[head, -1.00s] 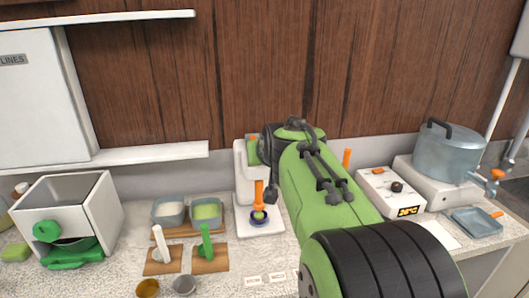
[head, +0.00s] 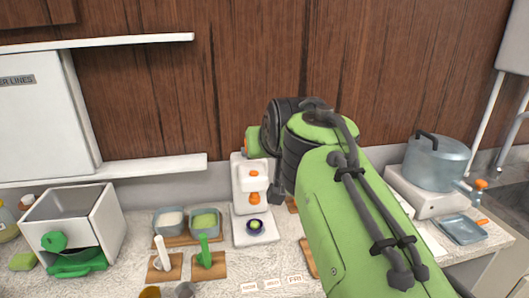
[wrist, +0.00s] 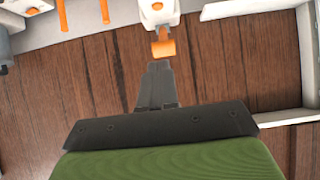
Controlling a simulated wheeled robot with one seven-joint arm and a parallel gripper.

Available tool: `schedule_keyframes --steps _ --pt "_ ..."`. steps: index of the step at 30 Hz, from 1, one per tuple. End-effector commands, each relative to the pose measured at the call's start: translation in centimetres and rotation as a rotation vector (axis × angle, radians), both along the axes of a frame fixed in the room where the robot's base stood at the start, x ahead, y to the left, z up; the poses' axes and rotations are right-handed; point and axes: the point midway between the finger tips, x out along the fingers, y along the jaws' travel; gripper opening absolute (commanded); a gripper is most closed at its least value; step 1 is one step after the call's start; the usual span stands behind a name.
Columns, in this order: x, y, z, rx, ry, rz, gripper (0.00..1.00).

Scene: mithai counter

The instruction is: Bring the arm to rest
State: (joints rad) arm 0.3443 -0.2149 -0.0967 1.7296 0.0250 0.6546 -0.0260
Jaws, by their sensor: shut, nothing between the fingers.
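My arm reaches from the lower right toward the wooden back wall (head: 230,90) in the head view. It is raised above the counter (head: 225,265). In the wrist view my gripper (wrist: 157,75) shows as dark fingers held together, with nothing between them. The wrist picture looks upside down, with the wooden wall behind the fingers. In the head view the gripper's fingertips cannot be made out clearly beside the wrist.
A white dispenser (head: 243,180) with orange parts stands near my wrist; a small bowl (head: 254,226) is on its base. Left are two tubs (head: 168,220), stands with white and green handles, and a white box (head: 70,210). Right is a pot (head: 435,163). A shelf (head: 150,168) juts from the wall.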

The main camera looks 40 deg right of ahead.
Motion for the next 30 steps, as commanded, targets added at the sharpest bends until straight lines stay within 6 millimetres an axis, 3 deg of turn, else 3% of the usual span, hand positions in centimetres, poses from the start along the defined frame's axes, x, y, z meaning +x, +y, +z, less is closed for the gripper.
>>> schedule_keyframes --steps 15,18,20,25,27,30 --pt "-0.1 0.0 0.0 0.000 0.001 0.001 0.00" --pt "-0.6 1.2 -0.6 0.010 0.017 0.022 0.00" --pt "-1.8 3.3 -2.0 0.029 0.053 0.065 0.00" --pt "-9.1 12.2 -9.6 0.091 0.244 0.264 0.00" --pt "-12.6 14.7 -13.0 0.102 0.327 0.336 0.00" --pt "-16.4 16.7 -16.6 0.106 0.417 0.407 0.00"
